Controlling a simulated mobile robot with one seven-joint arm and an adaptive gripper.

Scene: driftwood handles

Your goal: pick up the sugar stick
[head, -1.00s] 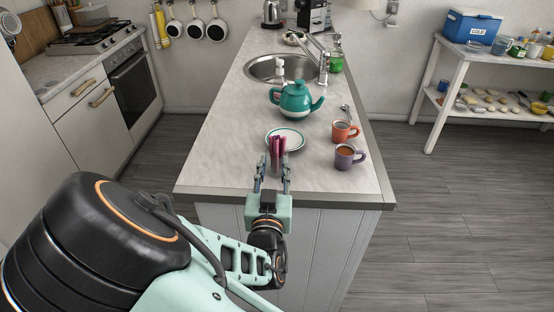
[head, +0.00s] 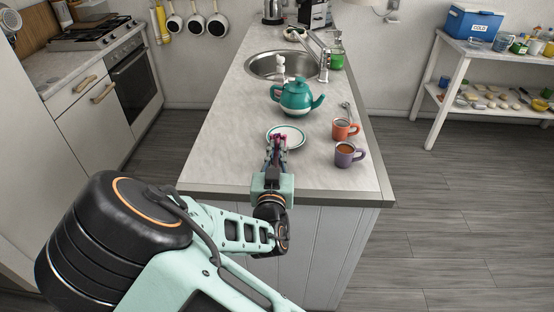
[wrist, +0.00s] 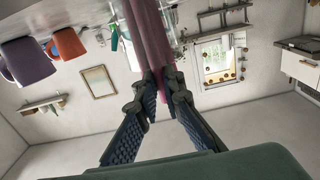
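The sugar stick (wrist: 150,40) is a long pink stick between my fingertips in the wrist view. It runs up to the top edge of that picture. In the head view only a bit of pink shows at my gripper (head: 276,150), mostly hidden by the fingers. My gripper's fingers have come together on the stick and touch it from both sides; the gripper also shows in the wrist view (wrist: 159,78). In the head view it is above the near end of the counter, just in front of the white plate (head: 296,145).
On the counter (head: 220,150) a teal teapot (head: 295,98) stands behind the plate. An orange mug (head: 341,130) and a purple mug (head: 345,155) stand to the right. The sink (head: 275,66) is farther back. The counter's left side is clear.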

